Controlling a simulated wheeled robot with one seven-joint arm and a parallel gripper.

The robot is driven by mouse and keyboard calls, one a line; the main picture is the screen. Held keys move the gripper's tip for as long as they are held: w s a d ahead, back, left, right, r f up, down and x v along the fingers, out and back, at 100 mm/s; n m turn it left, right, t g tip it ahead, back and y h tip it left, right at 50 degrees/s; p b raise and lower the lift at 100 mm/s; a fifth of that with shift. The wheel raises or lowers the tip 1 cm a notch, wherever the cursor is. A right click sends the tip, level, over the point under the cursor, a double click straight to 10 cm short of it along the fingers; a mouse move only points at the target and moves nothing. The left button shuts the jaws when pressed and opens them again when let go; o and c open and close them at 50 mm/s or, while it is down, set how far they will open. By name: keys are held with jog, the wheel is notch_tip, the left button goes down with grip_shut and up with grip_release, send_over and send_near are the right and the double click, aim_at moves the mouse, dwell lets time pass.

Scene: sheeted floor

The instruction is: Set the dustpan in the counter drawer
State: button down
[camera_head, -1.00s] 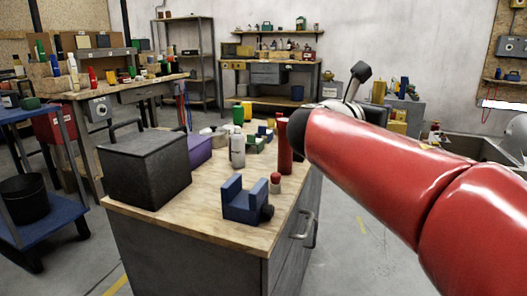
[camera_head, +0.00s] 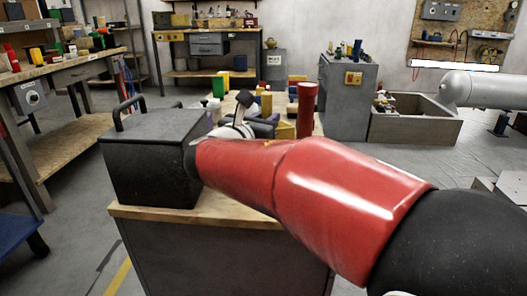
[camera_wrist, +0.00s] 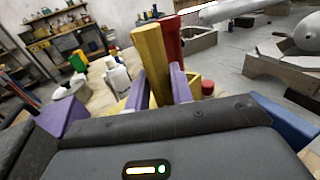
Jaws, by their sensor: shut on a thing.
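My gripper (camera_wrist: 157,88) is shut on a long yellow piece (camera_wrist: 150,58), which stands up between its fingers in the wrist view. It may be the dustpan, but its full shape is hidden. A yellow part (camera_head: 286,130) shows behind my red arm in the head view. The gripper is over the counter (camera_head: 205,250), which has a wooden top and grey sides. My arm hides much of the top. The counter drawer and its handle are not visible now, so I cannot tell whether it is open.
A black box (camera_head: 150,160) with a handle stands at the counter's left. A red cylinder (camera_head: 307,110) stands close behind my arm. A white bottle (camera_wrist: 118,78) and a purple box (camera_wrist: 65,115) are on the counter.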

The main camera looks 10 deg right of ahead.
jog(key=shift+f+b, duration=0.5)
jog(key=shift+f, duration=3.1)
jog(key=shift+f, duration=0.15)
jog(key=c, duration=1.5)
grip_release()
